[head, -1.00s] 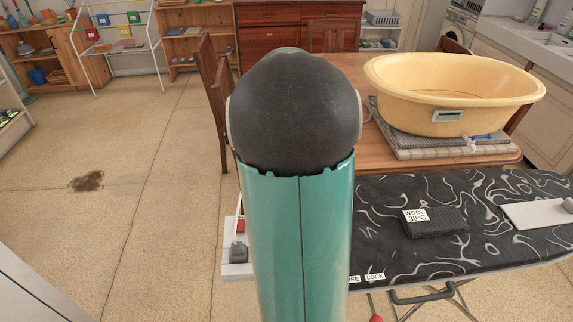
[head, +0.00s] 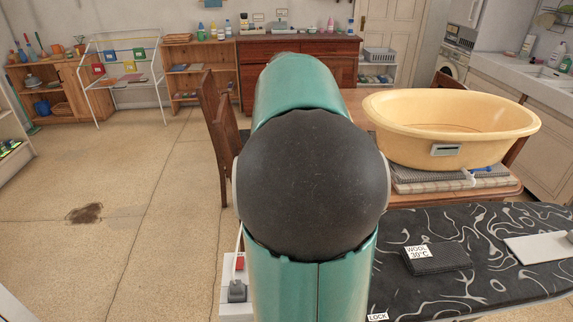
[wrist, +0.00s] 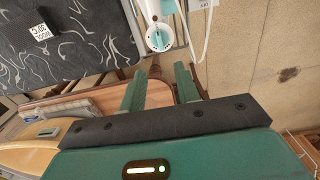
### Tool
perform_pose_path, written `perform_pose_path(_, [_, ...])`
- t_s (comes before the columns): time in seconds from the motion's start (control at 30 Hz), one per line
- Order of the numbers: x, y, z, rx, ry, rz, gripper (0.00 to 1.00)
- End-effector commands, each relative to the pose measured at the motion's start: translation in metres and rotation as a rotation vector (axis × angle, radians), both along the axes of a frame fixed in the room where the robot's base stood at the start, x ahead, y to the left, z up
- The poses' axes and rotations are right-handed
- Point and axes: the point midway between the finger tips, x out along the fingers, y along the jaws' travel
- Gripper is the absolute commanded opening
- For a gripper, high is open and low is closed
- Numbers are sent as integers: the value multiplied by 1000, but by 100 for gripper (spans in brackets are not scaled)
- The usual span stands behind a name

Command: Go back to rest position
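My gripper (wrist: 160,72) shows in the wrist view with its two green fingers spread apart and nothing between them. It hangs in the air, clear of the ironing board (wrist: 60,65). A white and teal iron (wrist: 160,28) is beyond the fingertips, at the top of the wrist view. In the head view my teal arm with its black joint fills the middle and hides my gripper and the iron.
The patterned ironing board (head: 510,245) bears a dark block labelled WOOL 30°C (head: 437,260). Behind it, a yellow tub (head: 450,125) stands on a wooden table (head: 355,105). A chair (head: 222,135) is left of the table. The floor (head: 110,190) at left is open.

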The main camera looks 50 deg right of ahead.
Motion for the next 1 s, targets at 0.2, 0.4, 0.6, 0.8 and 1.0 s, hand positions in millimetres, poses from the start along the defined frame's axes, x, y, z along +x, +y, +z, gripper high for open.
perform_pose_path(0.2, [0, 0, 0, 0, 0, 0, 32])
perform_pose_path(0.4, [0, 0, -1, 0, 0, 0, 32])
perform_pose_path(0.6, [7, 20, 2, -9, -23, 41, 32])
perform_pose_path(0.8, [27, 109, 9, -49, -124, 227, 32])
perform_pose_path(1.0, [25, 213, 5, -101, -241, 452, 32])
